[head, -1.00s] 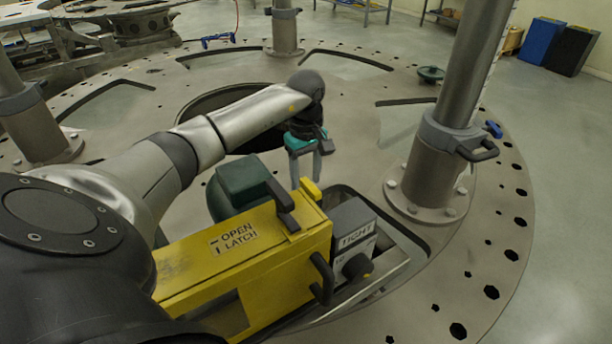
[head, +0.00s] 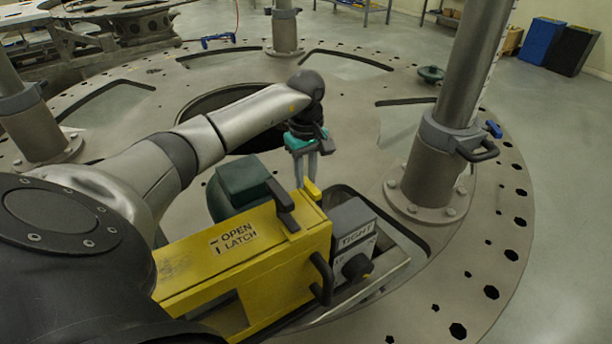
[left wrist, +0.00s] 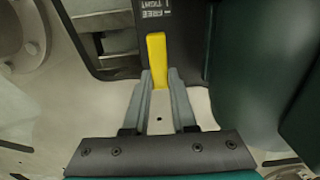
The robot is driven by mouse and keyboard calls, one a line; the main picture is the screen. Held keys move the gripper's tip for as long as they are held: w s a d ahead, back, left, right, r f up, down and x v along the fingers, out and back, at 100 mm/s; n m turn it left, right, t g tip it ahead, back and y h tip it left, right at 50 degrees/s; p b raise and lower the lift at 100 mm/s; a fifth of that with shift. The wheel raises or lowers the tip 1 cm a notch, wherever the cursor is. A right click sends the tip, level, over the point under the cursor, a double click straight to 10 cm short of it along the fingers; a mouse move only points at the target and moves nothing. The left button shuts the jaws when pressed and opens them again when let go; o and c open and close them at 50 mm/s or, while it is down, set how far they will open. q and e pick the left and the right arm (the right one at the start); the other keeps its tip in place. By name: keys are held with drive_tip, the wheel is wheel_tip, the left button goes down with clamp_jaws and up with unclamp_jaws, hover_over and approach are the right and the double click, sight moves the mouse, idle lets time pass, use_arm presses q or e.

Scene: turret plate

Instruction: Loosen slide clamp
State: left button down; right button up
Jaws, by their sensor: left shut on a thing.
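The slide clamp is a grey block (head: 352,222) marked TIGHT, with a yellow lever (head: 313,190) at its back left. In the left wrist view the yellow lever (left wrist: 157,55) stands next to a dark plate marked FREE and TIGHT (left wrist: 157,8). My left gripper (head: 307,184) reaches down to the lever from behind. In the left wrist view its fingertips (left wrist: 157,82) are shut on the lever's near end. My right gripper is not in view.
A yellow housing (head: 240,265) marked OPEN LATCH, with black handles, stands close in front. A dark green rounded body (head: 238,183) is beside the gripper. A thick grey post (head: 445,130) rises at right. The round plate (head: 470,245) has openings and holes.

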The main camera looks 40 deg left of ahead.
use_arm(q)
drive_tip(key=shift+n, duration=0.3)
drive_tip(key=n, duration=0.2)
drive_tip(key=n+p, duration=0.1)
drive_tip(key=n, duration=0.1)
drive_tip(key=shift+s+a+r, duration=0.1)
drive_tip(key=shift+s, duration=0.3)
drive_tip(key=shift+s+d+n+p, duration=0.2)
drive_tip(key=shift+n+p, duration=0.3)
drive_tip(key=shift+n, duration=1.7)
drive_tip(key=shift+s+d+n+p, duration=0.25)
drive_tip(key=shift+n+p, duration=0.25)
drive_tip(key=shift+n, duration=1.7)
drive_tip(key=shift+s+d+n+p, duration=0.2)
drive_tip(key=shift+n+p, duration=0.3)
drive_tip(key=shift+n, duration=1.7)
drive_tip(key=c, duration=0.7)
unclamp_jaws()
